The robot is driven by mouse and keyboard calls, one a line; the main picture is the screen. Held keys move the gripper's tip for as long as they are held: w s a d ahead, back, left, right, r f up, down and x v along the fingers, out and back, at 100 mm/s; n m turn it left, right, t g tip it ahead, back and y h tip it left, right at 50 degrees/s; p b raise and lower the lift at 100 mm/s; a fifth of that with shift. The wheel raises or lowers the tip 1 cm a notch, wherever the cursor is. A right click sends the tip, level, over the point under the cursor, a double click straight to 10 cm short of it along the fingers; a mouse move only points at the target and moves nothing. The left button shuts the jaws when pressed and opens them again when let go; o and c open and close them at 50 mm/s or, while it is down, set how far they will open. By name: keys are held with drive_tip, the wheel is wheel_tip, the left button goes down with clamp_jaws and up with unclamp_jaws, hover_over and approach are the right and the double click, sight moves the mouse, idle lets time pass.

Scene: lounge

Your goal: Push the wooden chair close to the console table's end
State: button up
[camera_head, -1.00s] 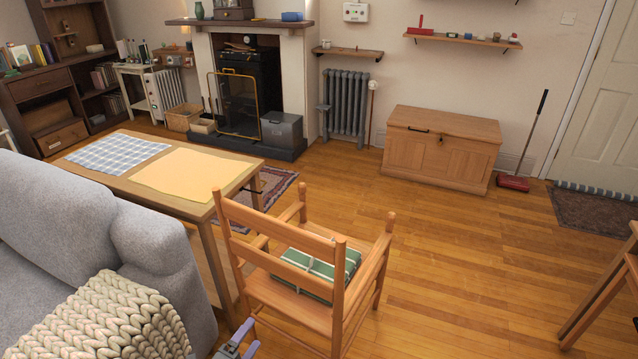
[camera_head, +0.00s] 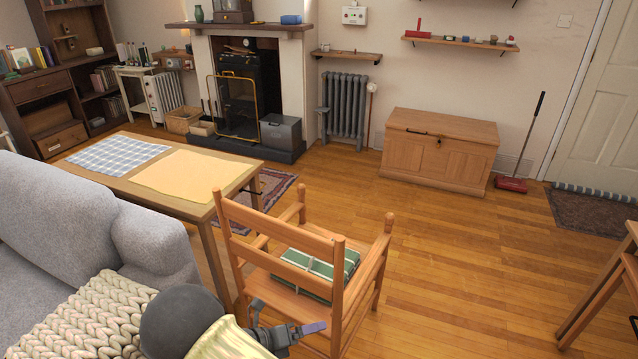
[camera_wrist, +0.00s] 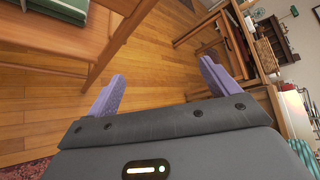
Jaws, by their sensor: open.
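The wooden chair (camera_head: 318,245) stands upright on the floor by the near right end of the console table (camera_head: 200,207). Its slatted back faces me, and the table end is just to its left. A green folded bundle (camera_head: 318,270) tied with a pale band lies on the seat. My gripper (camera_head: 288,328) is low behind the chair's back, near its rear posts. In the wrist view my gripper (camera_wrist: 163,88) has its two purple fingers spread with only floor between them. Chair wood (camera_wrist: 60,38) and the bundle show at upper left there. I cannot tell whether a finger touches the chair.
A grey sofa (camera_head: 75,215) with a knitted throw (camera_head: 75,325) is at left, beside the table. A patterned rug (camera_head: 272,190) lies beyond the table end. A wooden chest (camera_head: 438,150) stands at the back wall. Wooden furniture (camera_head: 605,290) is at the right edge. The floor right of the chair is clear.

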drive_tip(key=s+d+r+m+g+y, duration=0.2)
drive_tip(key=s+d+r+m+y, duration=0.3)
drive_tip(key=m, duration=0.7)
drive_tip(key=s+d+r+m+g+y, duration=0.1)
drive_tip(key=s+d+r+m+y, duration=0.15)
drive_tip(key=d+r+m, duration=0.7)
drive_tip(key=s+d+r+m+g+y, duration=0.25)
drive_tip(key=d+m+y, duration=0.2)
drive_tip(key=m, duration=0.95)
wheel_tip(320, 180, up, 22)
drive_tip(key=p, duration=2.2)
drive_tip(key=shift+s+f+t+h, duration=0.15)
drive_tip(key=shift+s+t+h, duration=0.2)
drive_tip(key=shift+t, duration=0.1)
drive_tip(key=shift+d+m, duration=0.1)
drive_tip(key=shift+m, duration=0.15)
